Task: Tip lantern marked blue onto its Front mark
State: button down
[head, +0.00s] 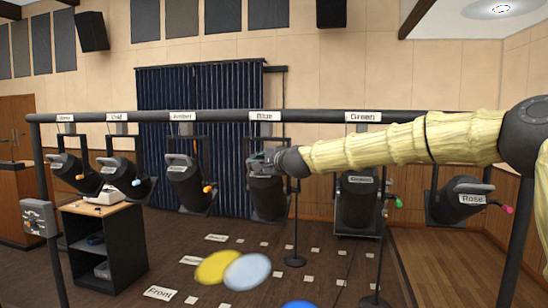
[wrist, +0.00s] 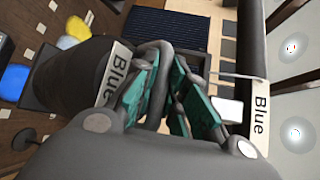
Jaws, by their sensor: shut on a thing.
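The lantern marked blue (head: 268,197) is a black can hanging from the overhead bar under a "Blue" sign (head: 264,116). Its body also shows at the left of the wrist view (wrist: 72,75), with its own "Blue" label. My gripper (head: 262,160) is at the lantern's top. In the wrist view its teal fingers (wrist: 164,92) are shut on the grey handle loop (wrist: 161,52) of the lantern. The Front mark (head: 160,293) is a white label on the floor at lower left. A blue light spot (head: 300,304) is cut off by the head view's bottom edge.
The amber lantern (head: 188,186) hangs to the left and the green lantern (head: 358,205) to the right on the same bar (head: 215,115). The rose lantern (head: 460,203) is farther right. Yellow (head: 214,267) and pale blue (head: 248,272) light spots lie on the floor among several small white marks.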

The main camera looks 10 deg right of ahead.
jog(key=shift+w, duration=0.1)
dwell(0.3)
jog(key=c, duration=1.7)
grip_release()
jog(key=shift+c, duration=0.2)
jog(key=v, duration=1.2)
